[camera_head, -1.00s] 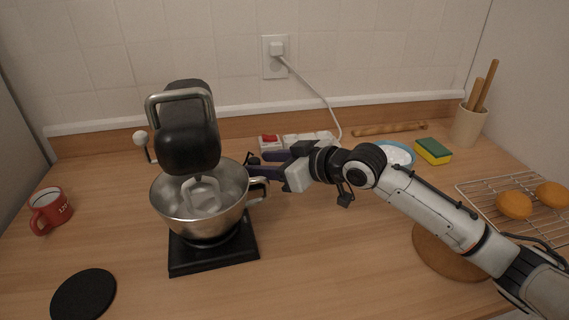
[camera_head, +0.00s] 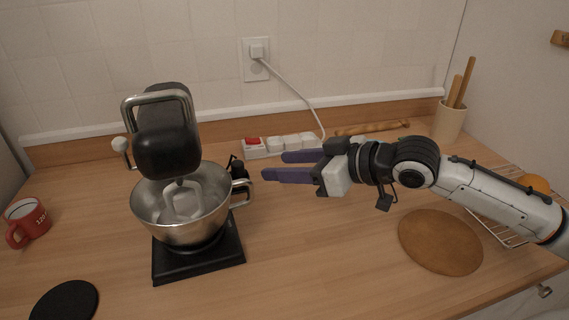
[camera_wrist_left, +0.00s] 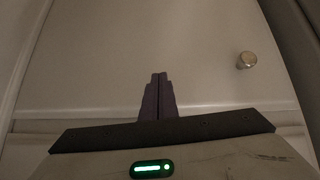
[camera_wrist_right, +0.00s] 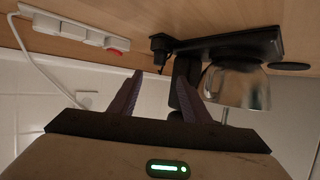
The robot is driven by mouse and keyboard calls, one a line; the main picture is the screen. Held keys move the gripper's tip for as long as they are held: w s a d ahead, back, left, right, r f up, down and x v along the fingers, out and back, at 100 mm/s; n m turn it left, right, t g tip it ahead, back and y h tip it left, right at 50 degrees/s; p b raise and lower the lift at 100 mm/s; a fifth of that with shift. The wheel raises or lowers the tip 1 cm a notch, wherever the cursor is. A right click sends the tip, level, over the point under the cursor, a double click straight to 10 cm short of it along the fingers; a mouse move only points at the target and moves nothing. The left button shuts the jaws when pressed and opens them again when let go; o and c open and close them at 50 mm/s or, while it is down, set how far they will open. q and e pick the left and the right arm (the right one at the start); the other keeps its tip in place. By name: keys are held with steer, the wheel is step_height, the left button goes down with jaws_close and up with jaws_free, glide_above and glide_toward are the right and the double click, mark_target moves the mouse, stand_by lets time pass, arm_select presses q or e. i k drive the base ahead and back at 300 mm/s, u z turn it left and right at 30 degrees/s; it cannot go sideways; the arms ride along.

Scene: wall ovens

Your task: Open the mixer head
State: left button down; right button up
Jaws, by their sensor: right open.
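The stand mixer's black head (camera_head: 167,135) is tilted up, with a silver handle bar and the beater hanging at the bowl's mouth. The steel bowl (camera_head: 192,219) sits on the black mixer base (camera_head: 200,258). The mixer base also shows in the right wrist view (camera_wrist_right: 240,42), upside down, with the bowl (camera_wrist_right: 237,88) beside it. My right gripper (camera_head: 274,166) is open and empty, to the right of the bowl and apart from it. My left gripper (camera_wrist_left: 158,78) is absent from the head view; in its own wrist view the fingers are together with nothing visible between them, facing a pale panel.
A power strip (camera_head: 282,145) with a red switch lies behind my right gripper. A red mug (camera_head: 27,222) and black round mat (camera_head: 64,301) are at left. A brown round board (camera_head: 440,241) lies below my right arm. The counter's front middle is clear.

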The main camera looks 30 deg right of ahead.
mark_target(166, 144)
steer(key=k, duration=1.5)
